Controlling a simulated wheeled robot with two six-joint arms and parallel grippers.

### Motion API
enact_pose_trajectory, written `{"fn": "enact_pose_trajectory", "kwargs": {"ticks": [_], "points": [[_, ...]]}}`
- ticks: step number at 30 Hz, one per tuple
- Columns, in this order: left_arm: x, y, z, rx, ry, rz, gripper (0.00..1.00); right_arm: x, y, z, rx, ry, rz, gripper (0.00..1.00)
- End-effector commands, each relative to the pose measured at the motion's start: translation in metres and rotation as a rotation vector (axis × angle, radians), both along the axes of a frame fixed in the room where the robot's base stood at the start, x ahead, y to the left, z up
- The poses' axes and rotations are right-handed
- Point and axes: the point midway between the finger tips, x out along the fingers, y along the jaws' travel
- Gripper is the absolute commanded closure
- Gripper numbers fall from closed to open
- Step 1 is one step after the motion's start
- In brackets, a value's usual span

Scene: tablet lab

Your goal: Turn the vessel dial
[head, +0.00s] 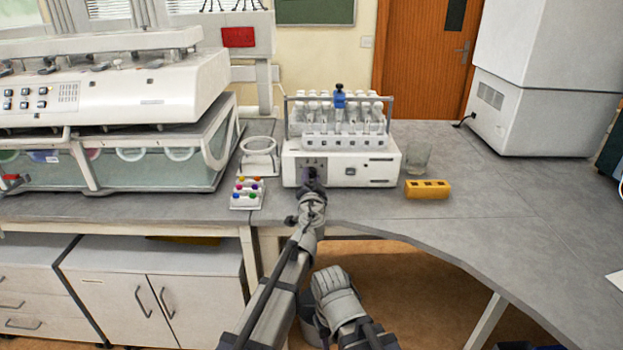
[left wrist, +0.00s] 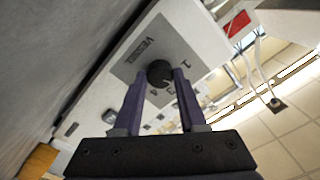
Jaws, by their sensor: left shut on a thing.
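The vessel dial (left wrist: 159,73) is a round black knob on a grey panel marked "VESSEL" in the left wrist view. The panel is on the front of a white dissolution-type machine (head: 330,168) on the bench in the head view. My left gripper (head: 312,176) reaches this panel, and its dark fingers are closed on both sides of the dial, also seen in the left wrist view (left wrist: 159,80).
A rack of white-capped bottles (head: 337,141) stands on the machine. A tray of coloured pieces (head: 247,192) and a white ring stand (head: 259,152) are to its left. A glass beaker (head: 418,157) and a yellow block (head: 427,190) are to its right.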

Motion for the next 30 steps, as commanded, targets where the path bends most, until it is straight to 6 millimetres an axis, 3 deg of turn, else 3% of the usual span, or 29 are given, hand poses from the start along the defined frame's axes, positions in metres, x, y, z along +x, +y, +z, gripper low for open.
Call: {"fn": "enact_pose_trajectory", "kwargs": {"ticks": [9, 10, 18, 30], "points": [[-0.0012, 0.0002, -0.0005, -0.002, 0.000, 0.000, 1.00, 0.0000, 0.0000, -0.0004, 0.000, 0.000, 0.000, 0.50], [-0.0012, 0.0002, -0.0005, -0.002, 0.000, 0.000, 0.58, 0.0000, 0.0000, -0.0004, 0.000, 0.000, 0.000, 0.50], [-0.0007, 0.0001, -0.0003, -0.001, 0.000, 0.000, 0.29, 0.0000, 0.0000, -0.0002, 0.000, 0.000, 0.000, 0.50], [-0.0072, 0.0017, -0.0001, 0.000, 0.000, 0.000, 0.29, -0.0001, 0.0000, -0.0001, 0.000, 0.000, 0.000, 0.50]]}}
